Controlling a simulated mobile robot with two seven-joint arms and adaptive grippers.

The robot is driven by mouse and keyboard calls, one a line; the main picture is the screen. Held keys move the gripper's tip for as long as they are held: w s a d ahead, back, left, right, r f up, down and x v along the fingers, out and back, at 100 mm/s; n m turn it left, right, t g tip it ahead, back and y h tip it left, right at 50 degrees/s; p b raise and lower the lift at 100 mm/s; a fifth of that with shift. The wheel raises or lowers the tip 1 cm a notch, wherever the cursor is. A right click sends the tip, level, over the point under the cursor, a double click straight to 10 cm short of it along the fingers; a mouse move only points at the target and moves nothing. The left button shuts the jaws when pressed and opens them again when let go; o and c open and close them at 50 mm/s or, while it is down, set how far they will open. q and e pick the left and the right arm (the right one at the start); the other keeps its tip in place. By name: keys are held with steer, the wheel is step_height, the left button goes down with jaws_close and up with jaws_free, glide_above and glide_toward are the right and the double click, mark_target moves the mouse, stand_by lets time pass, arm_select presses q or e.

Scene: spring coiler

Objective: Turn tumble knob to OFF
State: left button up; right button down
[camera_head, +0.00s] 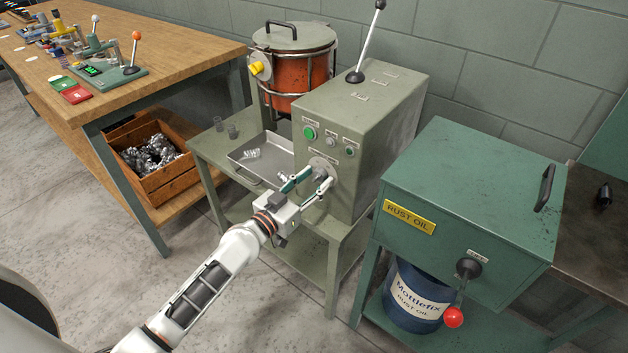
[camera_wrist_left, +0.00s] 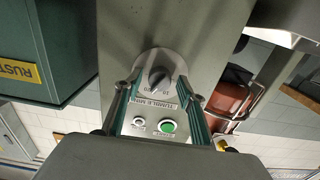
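The tumble knob (camera_wrist_left: 159,79) is a small dark knob on a round light dial plate in the left wrist view, which shows the panel upside down. "TUMBLE MIN" is lettered on the plate; the knob's exact setting is too small to tell. The dial plate (camera_head: 323,165) shows on the front of the grey-green machine in the head view, with the knob partly hidden by my gripper. My left gripper (camera_head: 317,177) is open in front of it. Its green fingers stand on either side of the knob, apart from it. My right gripper is not in view.
A green button (camera_wrist_left: 167,126) and a small grey control (camera_wrist_left: 139,122) sit beside the dial. A metal tray (camera_head: 262,158) lies left of the machine. The green rust oil box (camera_head: 470,205), with a red-balled lever (camera_head: 453,317), stands at right. A wooden bench is at left.

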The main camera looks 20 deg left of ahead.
arm_select(q)
steer(key=c, duration=0.8)
